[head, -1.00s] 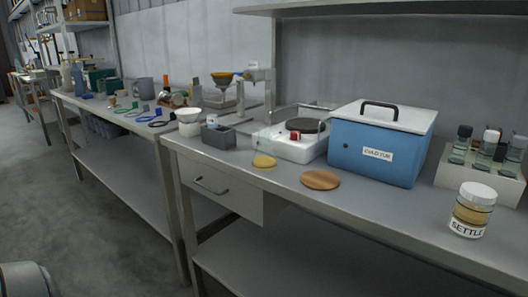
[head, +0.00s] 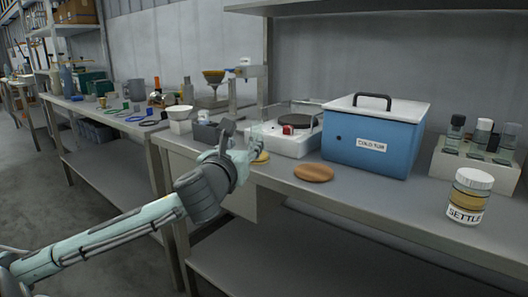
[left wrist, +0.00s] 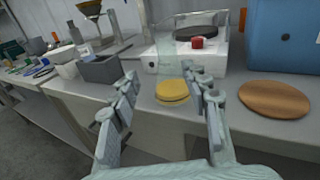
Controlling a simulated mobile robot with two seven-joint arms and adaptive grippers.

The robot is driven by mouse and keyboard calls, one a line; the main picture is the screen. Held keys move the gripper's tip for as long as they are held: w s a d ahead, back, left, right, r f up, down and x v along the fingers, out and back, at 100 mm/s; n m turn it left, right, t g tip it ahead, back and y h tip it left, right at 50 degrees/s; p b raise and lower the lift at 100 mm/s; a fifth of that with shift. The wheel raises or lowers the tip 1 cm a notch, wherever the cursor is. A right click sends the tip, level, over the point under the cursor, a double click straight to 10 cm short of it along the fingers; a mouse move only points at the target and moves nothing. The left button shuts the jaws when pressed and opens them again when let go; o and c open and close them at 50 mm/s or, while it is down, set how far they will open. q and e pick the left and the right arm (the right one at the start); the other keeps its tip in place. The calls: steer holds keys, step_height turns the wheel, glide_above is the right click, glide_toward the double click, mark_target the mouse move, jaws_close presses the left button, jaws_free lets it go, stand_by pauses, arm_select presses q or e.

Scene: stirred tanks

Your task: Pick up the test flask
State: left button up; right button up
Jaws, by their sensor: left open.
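Nothing in view is labelled as the test flask, and I cannot tell which vessel it is. A white-lidded jar (head: 470,196) marked SETTLE, with yellowish contents, stands upright at the bench's right front. Several dark- or white-capped glass vessels (head: 482,140) stand in a pale rack at the far right. My left gripper (head: 236,143) reaches over the bench's front edge near the yellow disc. My right gripper is out of view.
A blue cold box (head: 374,140) stands behind a brown round mat (head: 314,173). A white hotplate device (head: 285,141) with a red knob and clear guard stands left of it. A grey bin (head: 205,133) is further left. A shelf overhangs the back.

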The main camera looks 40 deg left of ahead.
mark_target(255, 131)
arm_select(q)
steer(key=shift+w+d+r+m, duration=0.15)
steer(key=shift+w+r, duration=0.15)
steer(key=shift+r, duration=0.2)
steer(key=shift+w+a+r+m, duration=0.15)
steer(key=shift+w+r, duration=0.15)
steer(key=shift+r, duration=0.15)
steer(key=shift+x, duration=0.85)
steer(key=x, duration=0.5)
steer(key=shift+w+d+f+p, duration=0.15)
steer(key=shift+d+f+p, duration=0.05)
steer(key=shift+d+p, duration=0.15)
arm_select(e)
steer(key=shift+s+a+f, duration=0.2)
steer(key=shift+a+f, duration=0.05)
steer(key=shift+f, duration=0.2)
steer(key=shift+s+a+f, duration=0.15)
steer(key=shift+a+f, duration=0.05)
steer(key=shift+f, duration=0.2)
arm_select(q)
steer(key=shift+c, duration=0.4)
jaws_close()
